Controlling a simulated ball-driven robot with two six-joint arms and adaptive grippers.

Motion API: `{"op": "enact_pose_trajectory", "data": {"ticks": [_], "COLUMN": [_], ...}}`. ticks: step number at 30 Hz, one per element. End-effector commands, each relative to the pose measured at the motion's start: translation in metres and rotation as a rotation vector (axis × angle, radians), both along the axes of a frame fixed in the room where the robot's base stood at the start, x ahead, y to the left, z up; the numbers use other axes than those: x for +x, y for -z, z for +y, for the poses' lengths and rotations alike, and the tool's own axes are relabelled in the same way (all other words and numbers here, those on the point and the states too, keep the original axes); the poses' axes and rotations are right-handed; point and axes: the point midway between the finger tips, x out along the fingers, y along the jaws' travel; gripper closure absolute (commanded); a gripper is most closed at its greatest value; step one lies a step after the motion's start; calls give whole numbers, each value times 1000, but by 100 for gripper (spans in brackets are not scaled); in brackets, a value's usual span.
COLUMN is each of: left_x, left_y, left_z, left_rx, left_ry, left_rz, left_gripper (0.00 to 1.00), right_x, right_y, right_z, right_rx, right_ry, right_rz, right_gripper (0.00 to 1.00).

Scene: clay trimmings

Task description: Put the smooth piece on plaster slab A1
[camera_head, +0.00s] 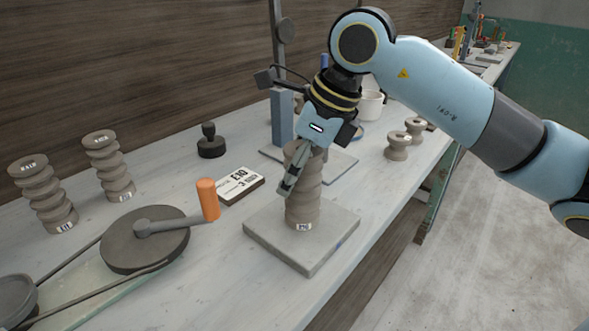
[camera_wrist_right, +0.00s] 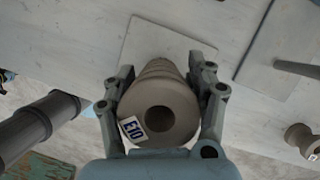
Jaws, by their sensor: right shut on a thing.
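My right gripper (camera_head: 292,178) is shut on a tall grey ribbed clay piece (camera_head: 303,206). The piece is upright, with its lower end at the middle of a square grey slab (camera_head: 262,236); I cannot tell whether it rests there or hangs just above. In the right wrist view the fingers (camera_wrist_right: 158,88) flank the same piece (camera_wrist_right: 172,100), which has a round hole in its end and an E10 label. The slab (camera_wrist_right: 142,38) shows behind it. The slab carries a small blue mark on its edge, too small to read. My left gripper is not in view.
Two ribbed clay pieces (camera_head: 42,195) (camera_head: 108,165) stand at left. A turntable wheel (camera_head: 120,250) with an orange handle (camera_head: 208,198), an E10 card (camera_head: 241,186) and a black knobbed tool (camera_head: 211,143) lie left of the slab. A stand (camera_head: 283,115) and small spools (camera_head: 398,146) are behind.

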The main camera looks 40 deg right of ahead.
Motion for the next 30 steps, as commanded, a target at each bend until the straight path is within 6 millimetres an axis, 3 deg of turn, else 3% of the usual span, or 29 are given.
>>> {"op": "enact_pose_trajectory", "data": {"ticks": [7,8,13,23,30], "left_x": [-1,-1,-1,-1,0], "left_y": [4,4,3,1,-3], "left_z": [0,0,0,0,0], "left_rx": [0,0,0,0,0], "left_ry": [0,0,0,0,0], "left_rz": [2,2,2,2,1], "left_gripper": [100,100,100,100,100], "right_x": [0,0,0,0,-9], "right_y": [3,3,2,0,-27], "right_z": [0,0,0,0,-6], "right_rx": [0,0,0,0,-7], "right_ry": [-1,0,0,0,-5], "right_rz": [-2,0,0,0,-2], "right_gripper": [100,43,21,19,19]}}
